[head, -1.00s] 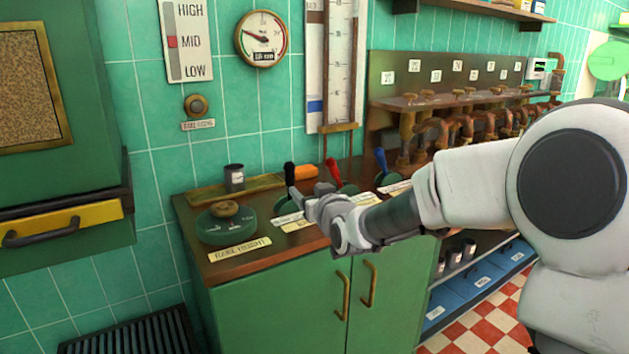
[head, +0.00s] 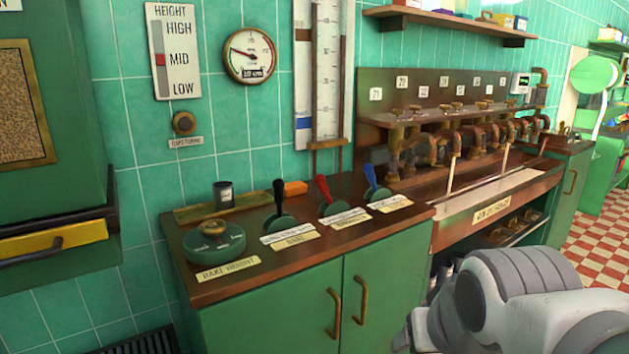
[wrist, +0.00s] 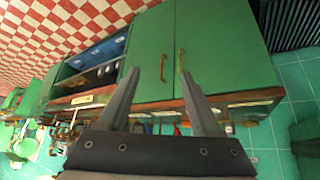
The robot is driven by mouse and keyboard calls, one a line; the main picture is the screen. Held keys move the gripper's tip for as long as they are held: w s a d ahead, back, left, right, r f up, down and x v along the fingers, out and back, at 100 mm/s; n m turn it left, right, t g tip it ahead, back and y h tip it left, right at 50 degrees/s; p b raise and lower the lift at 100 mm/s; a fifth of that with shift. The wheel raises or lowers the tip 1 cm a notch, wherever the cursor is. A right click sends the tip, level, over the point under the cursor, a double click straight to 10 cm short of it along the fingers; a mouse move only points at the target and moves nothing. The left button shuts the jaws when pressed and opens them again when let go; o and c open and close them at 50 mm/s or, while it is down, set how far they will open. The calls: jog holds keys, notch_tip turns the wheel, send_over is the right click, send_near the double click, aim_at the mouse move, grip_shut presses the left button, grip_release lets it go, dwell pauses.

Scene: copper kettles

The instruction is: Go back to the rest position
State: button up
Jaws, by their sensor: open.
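My gripper (wrist: 160,74) shows in the wrist view with its two fingers spread apart and nothing between them. The fingers point at the green cabinet (wrist: 210,50), which appears upside down there. In the head view my arm is at the lower right, in front of the cabinet; the gripper cannot be made out there. On the counter top stand a black lever (head: 279,196), a red lever (head: 324,189) and a blue lever (head: 371,176), all clear of my arm. A round green rake height dial (head: 214,241) sits at the counter's left end.
A dark cup (head: 223,195) and an orange block (head: 295,188) stand behind the levers. A row of copper pipes (head: 440,150) lines the back right. A green box with a yellow drawer (head: 55,240) juts out at left. Checkered floor (head: 600,240) is open at right.

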jog(key=s+g+p, duration=0.1)
jog(key=s+p, duration=0.1)
jog(key=s, duration=0.4)
notch_tip(320, 180, up, 22)
jog(key=p, duration=2.1)
jog(key=shift+w+d, duration=0.15)
jog(key=shift+w, duration=0.15)
